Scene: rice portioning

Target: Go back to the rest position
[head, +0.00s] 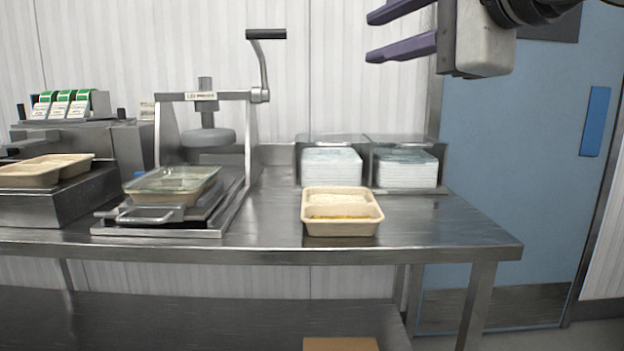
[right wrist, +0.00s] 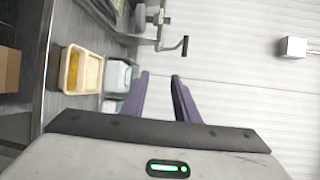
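My right gripper (head: 402,30) is raised at the top right of the head view, high above the table and well clear of everything on it. Its two purple fingers are apart with nothing between them; they also show in the right wrist view (right wrist: 158,98). My left gripper is in neither view. A beige two-compartment tray (head: 342,226) sits near the front of the steel table (head: 440,228), with yellow-orange food in its front part. The tray also shows in the right wrist view (right wrist: 66,72).
A press with a crank (head: 256,100) stands at centre left, with a film-covered tray (head: 172,180) on its base. Beige trays (head: 40,170) rest on a steel box at far left. Two stacks of white lids or film (head: 332,168) stand behind the food tray. A blue door (head: 530,150) is right.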

